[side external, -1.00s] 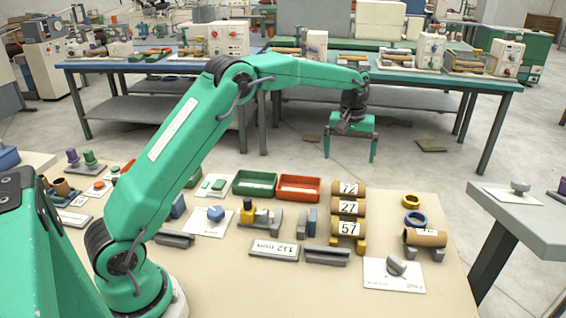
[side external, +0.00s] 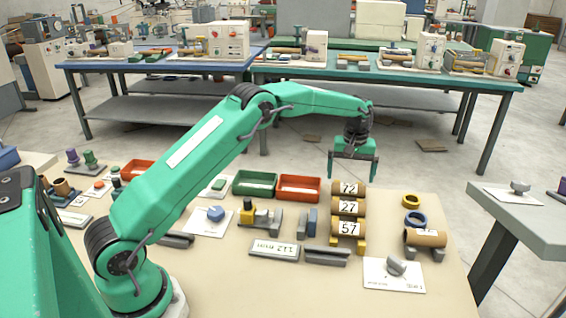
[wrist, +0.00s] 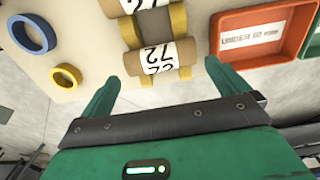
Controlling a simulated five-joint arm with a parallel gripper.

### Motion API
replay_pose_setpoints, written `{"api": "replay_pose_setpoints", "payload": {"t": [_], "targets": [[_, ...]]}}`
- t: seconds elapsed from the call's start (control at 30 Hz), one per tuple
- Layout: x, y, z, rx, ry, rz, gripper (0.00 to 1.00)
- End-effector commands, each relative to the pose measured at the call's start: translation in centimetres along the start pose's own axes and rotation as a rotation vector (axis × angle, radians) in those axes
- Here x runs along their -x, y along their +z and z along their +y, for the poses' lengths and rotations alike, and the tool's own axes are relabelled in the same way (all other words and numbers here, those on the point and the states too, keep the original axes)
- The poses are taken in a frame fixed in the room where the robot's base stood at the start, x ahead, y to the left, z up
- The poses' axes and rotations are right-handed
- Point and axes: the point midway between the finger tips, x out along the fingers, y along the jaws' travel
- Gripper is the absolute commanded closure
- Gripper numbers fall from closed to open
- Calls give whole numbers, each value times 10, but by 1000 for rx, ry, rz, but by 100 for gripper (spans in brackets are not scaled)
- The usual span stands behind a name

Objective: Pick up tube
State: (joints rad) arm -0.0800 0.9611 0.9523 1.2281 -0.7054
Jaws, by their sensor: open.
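Several brown cardboard tubes sit in a row on a yellow rack (side external: 361,246). In the side view, the tube labelled 72 (side external: 348,188) is at the far end, then the tube labelled 27 (side external: 348,207), then the tube labelled 57 (side external: 347,228) nearest. My gripper (side external: 352,177) is open and empty, pointing down just above the tube 72 end of the rack. In the wrist view, tube 72 (wrist: 184,59) lies ahead of and between my open fingers (wrist: 162,95), apart from them. Another tube, labelled 42 or similar, lies on a grey stand (side external: 410,252) at right.
A red tray (side external: 299,188) and a green tray (side external: 255,183) stand left of the rack. A yellow ring (side external: 411,201) and a blue ring (side external: 415,219) lie to its right. A dial plate (side external: 394,275) is at the front right. The table's far edge is close behind the tubes.

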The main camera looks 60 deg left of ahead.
Motion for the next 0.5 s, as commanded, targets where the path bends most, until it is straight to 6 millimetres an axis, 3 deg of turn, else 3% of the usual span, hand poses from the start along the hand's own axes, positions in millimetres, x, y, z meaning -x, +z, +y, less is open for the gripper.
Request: {"api": "replay_pose_setpoints", "payload": {"t": [0.27, 0.5], "targets": [[-6, 0, 0, 0, -1, -1, 0], [-31, 2, -1, 0, -2, -2, 0]]}}
